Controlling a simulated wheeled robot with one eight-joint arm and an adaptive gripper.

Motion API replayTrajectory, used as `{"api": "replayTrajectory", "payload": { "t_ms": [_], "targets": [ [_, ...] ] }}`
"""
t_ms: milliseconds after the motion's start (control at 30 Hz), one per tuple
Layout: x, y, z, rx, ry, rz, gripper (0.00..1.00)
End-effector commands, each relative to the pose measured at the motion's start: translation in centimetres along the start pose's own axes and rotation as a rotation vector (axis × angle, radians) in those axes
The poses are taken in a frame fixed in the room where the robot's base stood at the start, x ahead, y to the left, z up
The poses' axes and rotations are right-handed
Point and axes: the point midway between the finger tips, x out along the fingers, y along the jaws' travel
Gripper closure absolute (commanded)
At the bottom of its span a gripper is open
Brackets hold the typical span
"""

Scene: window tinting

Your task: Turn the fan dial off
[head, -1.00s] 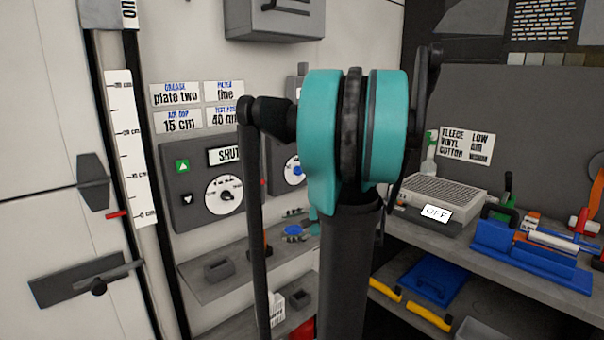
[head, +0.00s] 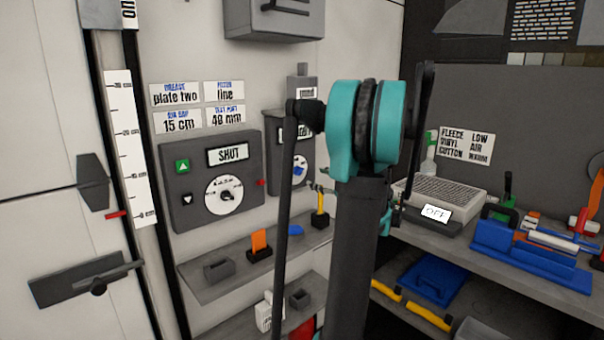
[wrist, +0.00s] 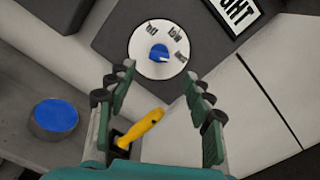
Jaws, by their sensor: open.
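The fan dial is a white round plate with a blue knob (wrist: 159,54) in the wrist view, labelled off, low and a third word that is hard to read. The knob's pale mark seems to point right, toward the third label. In the head view the blue knob (head: 299,170) shows on a grey box, partly covered by my arm. My gripper (wrist: 159,78) is open, its fingers on either side below the dial, with nothing between them touching the knob. In the head view my gripper is mostly hidden behind my arm.
A yellow-handled tool (wrist: 142,128) and a blue round item (wrist: 55,116) are below the dial. A box reading SHUT (head: 228,154) with its own dial is to the left. A shelf (head: 215,288) runs underneath. A bench (head: 550,280) with tools stands right.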

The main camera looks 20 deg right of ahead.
Motion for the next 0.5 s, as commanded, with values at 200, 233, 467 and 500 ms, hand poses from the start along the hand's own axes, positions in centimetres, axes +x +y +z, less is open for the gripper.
{"api": "replayTrajectory", "payload": {
  "t_ms": [200, 233, 467, 500],
  "targets": [
    [4.5, 0.1, 0.1, -0.001, -0.001, 0.003, 0.48],
    [5.0, 0.1, 0.1, -0.001, -0.001, 0.003, 0.48],
    [8.3, 0.1, 0.0, -0.001, 0.0, 0.002, 0.48],
    [8.6, 0.1, 0.0, -0.001, 0.0, 0.002, 0.48]
  ]
}}
